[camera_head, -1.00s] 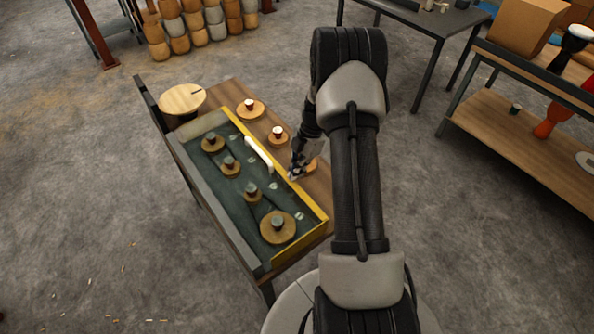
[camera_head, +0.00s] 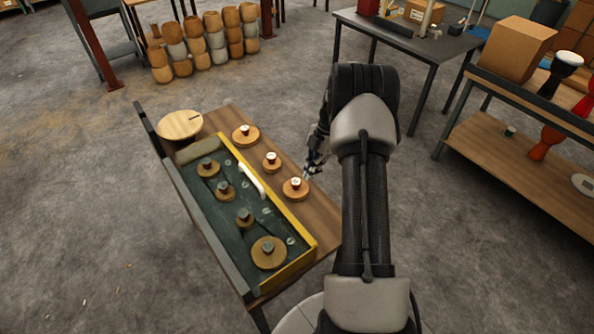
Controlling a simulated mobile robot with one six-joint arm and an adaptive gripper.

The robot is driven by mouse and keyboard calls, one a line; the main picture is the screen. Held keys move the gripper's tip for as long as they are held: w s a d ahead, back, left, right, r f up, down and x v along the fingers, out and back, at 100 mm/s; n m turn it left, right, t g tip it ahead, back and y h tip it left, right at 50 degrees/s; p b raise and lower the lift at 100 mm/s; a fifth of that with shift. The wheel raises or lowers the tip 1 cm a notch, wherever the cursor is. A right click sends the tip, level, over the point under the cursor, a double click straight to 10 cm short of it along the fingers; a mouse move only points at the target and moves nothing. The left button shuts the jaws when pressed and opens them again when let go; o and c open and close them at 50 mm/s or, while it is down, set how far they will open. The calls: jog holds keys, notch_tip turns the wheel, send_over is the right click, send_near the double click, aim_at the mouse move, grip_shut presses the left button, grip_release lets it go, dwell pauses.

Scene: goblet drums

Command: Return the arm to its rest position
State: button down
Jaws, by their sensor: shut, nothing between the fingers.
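My gripper (camera_head: 312,168) is shut and empty, seen small at the right side of the work table. The wrist hangs down to the left of the elbow.
The work table (camera_head: 318,215) carries a dark green tray with a yellow edge (camera_head: 297,228), with several knobbed discs in it. Shelves with drums (camera_head: 545,140) stand right; a dark table (camera_head: 405,38) stands behind. Open floor lies between.

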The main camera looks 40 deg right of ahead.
jog(key=shift+w+d, duration=0.1)
jog(key=s+a+r+m+t+h, duration=0.15)
jog(key=a+r+m, duration=0.25)
jog(key=a+r, duration=0.6)
jog(key=s+a+r+m+h, duration=0.1)
jog(key=s+a+r+m, duration=0.15)
jog(key=a+r, duration=0.75)
jog(key=s+a+r+m+t, duration=0.1)
jog(key=s+a+r+m, duration=0.5)
jog(key=s+r, duration=0.4)
jog(key=s+a+f+m+t, duration=0.1)
jog(key=s+a+m, duration=0.1)
jog(key=s, duration=0.3)
jog(key=s+a+m+t+h, duration=0.1)
jog(key=s+a+m, duration=0.1)
jog(key=s, duration=0.3)
jog(key=shift+s+f+m, duration=0.35)
jog(key=shift+f+m, duration=0.05)
jog(key=shift+m, duration=0.35)
